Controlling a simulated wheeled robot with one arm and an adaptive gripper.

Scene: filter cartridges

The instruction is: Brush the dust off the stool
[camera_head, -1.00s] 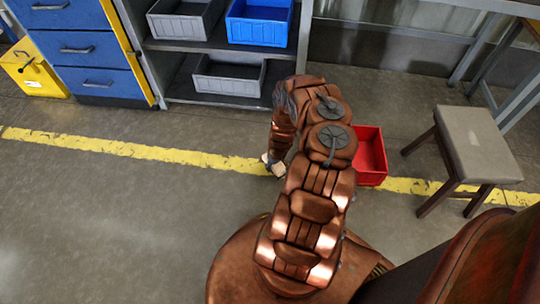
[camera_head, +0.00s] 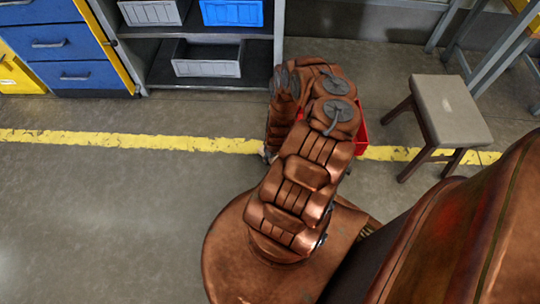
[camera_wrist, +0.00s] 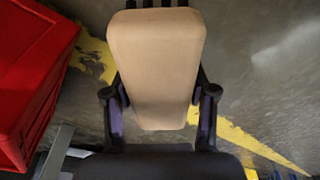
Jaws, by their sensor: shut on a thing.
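The stool (camera_head: 455,112) stands at the right in the head view, with a flat grey seat and dark wooden legs. In the head view my gripper (camera_head: 268,154) is small and mostly hidden by my arm, over the floor near the yellow line, well left of the stool.
A red bin (camera_head: 361,132) stands on the floor between my arm and the stool, partly hidden; it also shows in the wrist view (camera_wrist: 30,70). A shelf with grey bins (camera_head: 207,58) and a blue bin (camera_head: 232,12) is behind. The floor at left is clear.

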